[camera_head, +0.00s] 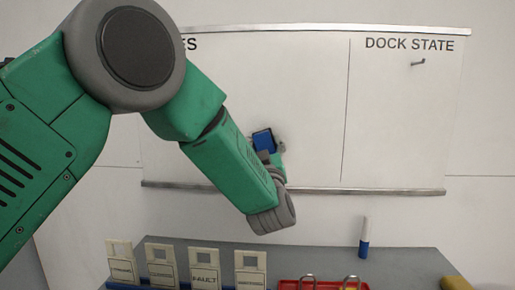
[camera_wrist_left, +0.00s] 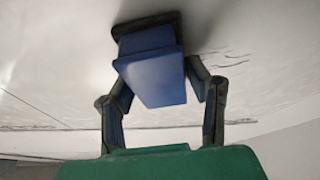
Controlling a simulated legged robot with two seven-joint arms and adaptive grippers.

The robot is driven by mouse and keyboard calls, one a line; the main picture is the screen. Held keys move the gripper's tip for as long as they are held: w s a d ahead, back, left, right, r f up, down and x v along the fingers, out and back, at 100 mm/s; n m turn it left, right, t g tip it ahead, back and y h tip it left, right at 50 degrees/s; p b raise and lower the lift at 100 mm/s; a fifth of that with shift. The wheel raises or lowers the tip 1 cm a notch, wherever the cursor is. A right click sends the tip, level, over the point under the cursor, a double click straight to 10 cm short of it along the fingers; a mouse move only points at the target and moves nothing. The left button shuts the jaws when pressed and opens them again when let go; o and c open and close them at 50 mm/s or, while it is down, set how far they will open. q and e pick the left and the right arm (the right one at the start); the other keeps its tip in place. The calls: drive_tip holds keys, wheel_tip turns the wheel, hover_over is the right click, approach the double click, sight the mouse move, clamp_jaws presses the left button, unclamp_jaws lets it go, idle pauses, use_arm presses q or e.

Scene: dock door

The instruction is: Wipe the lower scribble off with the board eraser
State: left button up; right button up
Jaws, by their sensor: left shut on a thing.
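The board eraser, a blue block with a dark felt pad, shows in the head view (camera_head: 264,141) in front of the whiteboard (camera_head: 300,110). In the left wrist view the eraser (camera_wrist_left: 155,78) sits between the two dark fingers of my left gripper (camera_wrist_left: 160,90), which is shut on it. Its felt faces the board and is at or very near the surface. Faint dark scribble lines (camera_wrist_left: 228,62) show on the board just right of the eraser in the left wrist view. In the head view my left arm covers part of the board. My right gripper is not in view.

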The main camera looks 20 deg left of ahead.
sight(249, 139)
use_arm(q)
drive_tip(key=shift+s+a+b, duration=0.2)
drive_tip(key=shift+s+a, duration=0.05)
drive_tip(key=shift+a, duration=0.75)
drive_tip(key=shift+s+a+b, duration=0.2)
drive_tip(key=shift+s+a, duration=0.05)
drive_tip(key=shift+a, duration=0.7)
drive_tip(key=s+a+b, duration=0.1)
drive_tip(key=a, duration=0.6)
drive_tip(key=shift+s+r, duration=0.2)
drive_tip(key=shift+s, duration=0.2)
drive_tip(key=shift+d, duration=0.1)
